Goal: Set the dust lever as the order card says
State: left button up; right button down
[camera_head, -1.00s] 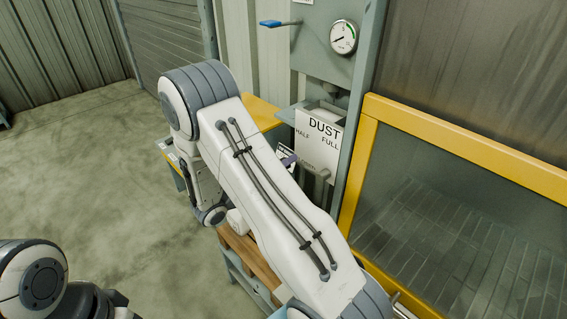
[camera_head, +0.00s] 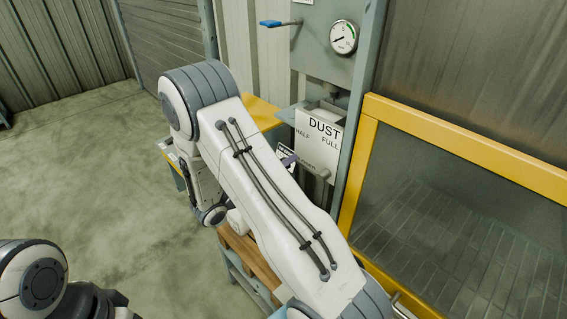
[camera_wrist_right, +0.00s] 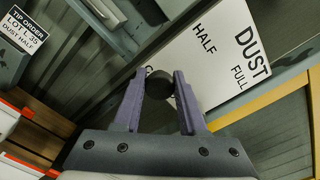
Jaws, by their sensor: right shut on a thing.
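The white dust plate (camera_head: 318,132) with DUST, HALF and FULL stands right of my right arm; it also shows in the right wrist view (camera_wrist_right: 207,65). A third word, lower left on it, is mostly hidden. My right gripper (camera_wrist_right: 160,88) is shut on the dark round knob of the dust lever (camera_wrist_right: 159,80), which sits between its purple fingers. In the head view the grey lever (camera_head: 315,170) shows at the plate's lower part. The order card (camera_wrist_right: 28,33) reads TIP ORDER, LOT L-35, DUST HALF. My left gripper cannot be made out.
A yellow-framed window (camera_head: 450,148) stands to the right. A gauge (camera_head: 343,37) and a blue-handled lever (camera_head: 273,23) are above the plate. A wooden-topped bench (camera_head: 250,258) lies below my right arm. The floor at left is clear.

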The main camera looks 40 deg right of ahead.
jog(key=shift+r, duration=0.15)
jog(key=shift+s+r+m, duration=0.1)
jog(key=shift+r+m, duration=0.9)
jog(key=shift+m, duration=0.3)
jog(key=shift+s+r+m+b, duration=0.15)
jog(key=shift+s+r+m, duration=0.05)
jog(key=shift+r+m, duration=0.35)
jog(key=shift+s+r+m+b, duration=0.15)
jog(key=shift+r+m, duration=0.25)
jog(key=shift+m, duration=0.25)
jog(key=shift+s+r+m+b, duration=0.4)
jog(key=shift+r+m, duration=0.4)
jog(key=shift+m, duration=0.3)
pick_arm(q)
jog(key=shift+s+f+b, duration=0.3)
jog(key=shift+s+f, duration=0.5)
jog(key=shift+f, duration=0.25)
pick_arm(e)
jog(key=shift+s+d+r+m, duration=0.15)
jog(key=shift+s+r+m, duration=0.55)
jog(key=shift+m, duration=0.2)
jog(key=shift+c, duration=2.3)
grip_release()
